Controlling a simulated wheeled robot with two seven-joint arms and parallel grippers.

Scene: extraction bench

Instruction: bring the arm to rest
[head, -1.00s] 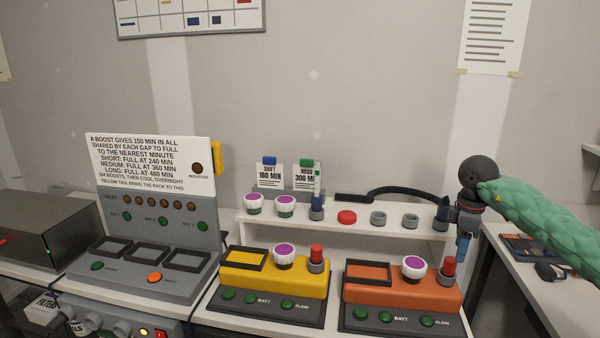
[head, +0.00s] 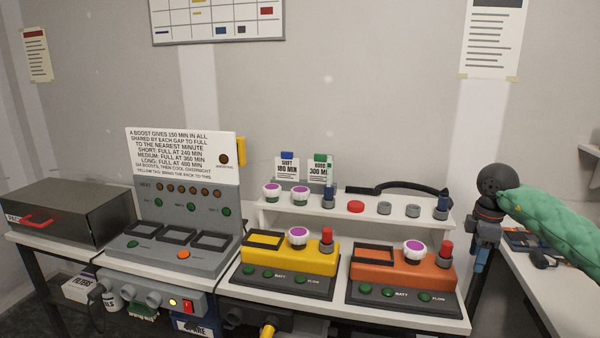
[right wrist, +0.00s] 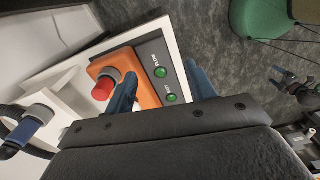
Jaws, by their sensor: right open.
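My right arm, in a green padded sleeve, comes in from the right in the head view. My right gripper (head: 480,262) hangs pointing down off the right end of the bench. In the right wrist view its two blue fingers (right wrist: 162,90) stand apart with nothing held between them. The orange unit (head: 376,268) lies beyond the fingers there, its red knob (right wrist: 103,88) beside the left finger and its green buttons (right wrist: 160,72) in the gap. My left gripper is in neither view.
A white shelf (head: 330,208) with knobs stands behind the yellow unit (head: 262,252). A grey charging station (head: 185,225) with a sign and a dark box (head: 70,210) are at left. Another table (head: 545,285) with small items is at right, past a gap.

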